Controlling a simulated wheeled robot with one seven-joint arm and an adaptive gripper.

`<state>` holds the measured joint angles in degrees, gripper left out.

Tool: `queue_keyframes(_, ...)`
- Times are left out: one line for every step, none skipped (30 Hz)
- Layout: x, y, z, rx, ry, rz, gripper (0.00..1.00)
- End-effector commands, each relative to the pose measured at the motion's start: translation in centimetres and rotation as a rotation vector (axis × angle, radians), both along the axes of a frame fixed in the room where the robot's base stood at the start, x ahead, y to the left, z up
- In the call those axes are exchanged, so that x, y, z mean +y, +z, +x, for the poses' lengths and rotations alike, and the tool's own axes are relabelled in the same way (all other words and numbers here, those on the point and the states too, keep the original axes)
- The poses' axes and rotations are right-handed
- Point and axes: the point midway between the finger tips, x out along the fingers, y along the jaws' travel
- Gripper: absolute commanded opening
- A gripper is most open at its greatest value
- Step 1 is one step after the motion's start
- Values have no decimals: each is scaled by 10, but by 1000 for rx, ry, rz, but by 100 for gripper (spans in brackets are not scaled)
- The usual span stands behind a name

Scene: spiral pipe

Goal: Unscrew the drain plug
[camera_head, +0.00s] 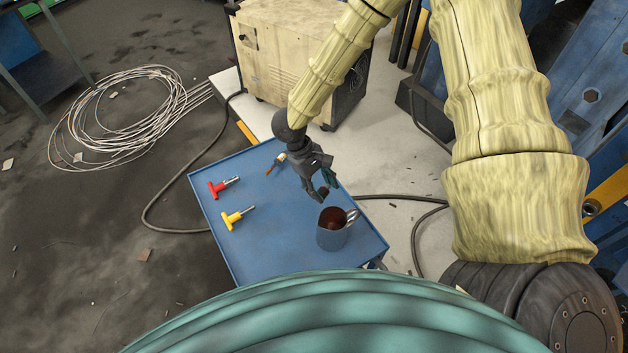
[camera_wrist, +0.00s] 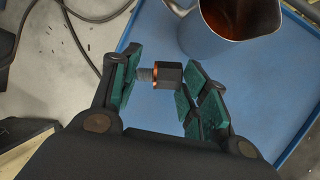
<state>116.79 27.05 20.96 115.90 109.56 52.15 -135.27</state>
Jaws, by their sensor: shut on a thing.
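My gripper (camera_head: 325,190) hangs over the blue table, just beyond a metal jug. In the wrist view my gripper (camera_wrist: 160,69) has its green-padded fingers closed on the drain plug (camera_wrist: 170,76). The plug is a small dark head with a copper-coloured ring and a grey threaded end. It lies crosswise between the pads, threads to the left, head against the right finger. No hole or threaded seat shows around it. In the head view I cannot make out the plug between the fingers.
The blue table (camera_head: 262,252) holds a red T-handled tool (camera_head: 219,187), a yellow one (camera_head: 234,218) and the metal jug (camera_head: 332,238) with reddish-brown contents. A beige cabinet (camera_head: 298,50) stands behind. Coiled cable (camera_head: 75,137) lies on the floor at left.

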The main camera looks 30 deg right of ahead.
Motion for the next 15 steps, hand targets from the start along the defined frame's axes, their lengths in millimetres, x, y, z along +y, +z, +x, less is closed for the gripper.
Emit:
queue_keyframes(0,-9,12,5,0,-4,12)
queue_keyframes(0,-12,18,9,0,-5,12)
queue_keyframes(0,-16,24,14,1,-6,12)
queue_keyframes(0,-19,28,20,3,-7,12)
queue_keyframes(1,-21,32,24,3,-7,12)
queue_keyframes(2,-25,37,28,4,-8,12)
queue_keyframes(2,-28,40,31,5,-7,12)
queue_keyframes(2,-31,43,34,6,-7,12)
queue_keyframes(2,-34,44,35,5,-7,12)
queue_keyframes(3,-35,44,35,5,-7,12)
queue_keyframes(2,-37,44,35,5,-7,12)
queue_keyframes(2,-39,44,34,4,-8,12)
queue_keyframes(2,-40,43,33,4,-8,12)
queue_keyframes(1,-41,42,31,3,-9,12)
queue_keyframes(1,-42,39,27,3,-8,12)
